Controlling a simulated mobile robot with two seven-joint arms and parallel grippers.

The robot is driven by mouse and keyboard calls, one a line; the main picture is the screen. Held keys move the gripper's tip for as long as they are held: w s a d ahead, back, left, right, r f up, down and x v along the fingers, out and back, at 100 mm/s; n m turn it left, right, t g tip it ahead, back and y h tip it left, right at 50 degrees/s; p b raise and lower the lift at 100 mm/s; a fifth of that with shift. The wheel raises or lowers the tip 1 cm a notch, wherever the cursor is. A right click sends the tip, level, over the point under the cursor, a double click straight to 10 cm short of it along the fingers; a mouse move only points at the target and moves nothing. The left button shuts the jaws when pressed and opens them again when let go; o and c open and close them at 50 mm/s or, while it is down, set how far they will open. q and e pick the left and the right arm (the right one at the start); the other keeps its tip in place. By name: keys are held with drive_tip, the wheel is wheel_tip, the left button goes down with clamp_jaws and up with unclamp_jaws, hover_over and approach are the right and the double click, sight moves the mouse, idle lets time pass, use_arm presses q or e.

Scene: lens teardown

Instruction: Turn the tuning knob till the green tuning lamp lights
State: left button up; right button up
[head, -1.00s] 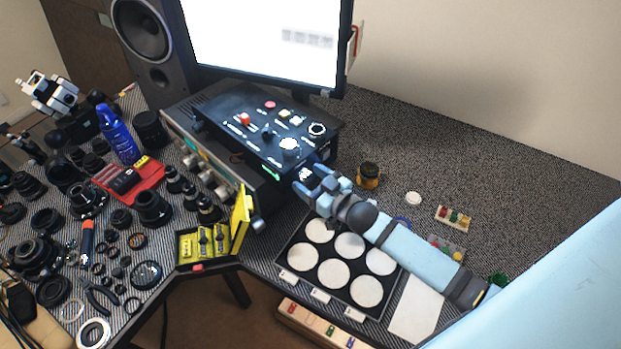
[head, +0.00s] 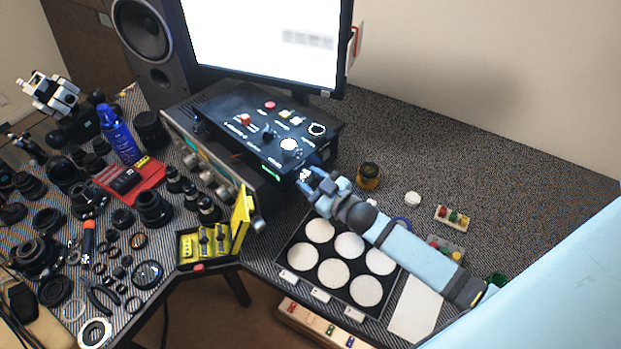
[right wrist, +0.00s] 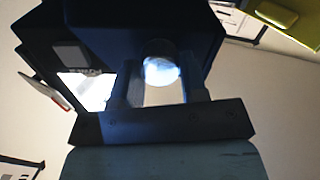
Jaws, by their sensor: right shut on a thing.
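The black control box (head: 235,108) stands below the monitor, with coloured buttons and a bright round dial (head: 289,144) on its top panel. My right gripper (head: 304,177) is at the box's right front side. In the right wrist view its fingers (right wrist: 165,88) are shut on a round, brightly lit knob (right wrist: 161,69), which I take as the tuning knob. The fingers mostly hide the knob in the head view. A green strip (head: 271,174) glows on the box's front edge; I cannot tell whether it is the tuning lamp. My left gripper is not in view.
A yellow open case (head: 242,222) stands left of my right arm. A black tray (head: 296,262) with white discs lies under the arm. An amber-and-black jar (head: 368,175) is close behind the gripper. Lenses crowd the left; the back right of the table is clear.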

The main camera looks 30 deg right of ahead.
drive_tip(key=shift+n+p, duration=0.3)
drive_tip(key=shift+n, duration=1.6)
drive_tip(key=o, duration=0.9)
drive_tip(key=shift+s+d+f, duration=0.15)
drive_tip(key=shift+s, duration=0.4)
drive_tip(key=b+v, duration=0.1)
drive_tip(key=v, duration=1.1)
drive_tip(key=shift+s+d+b, duration=0.1)
drive_tip(key=shift+s+b, duration=0.25)
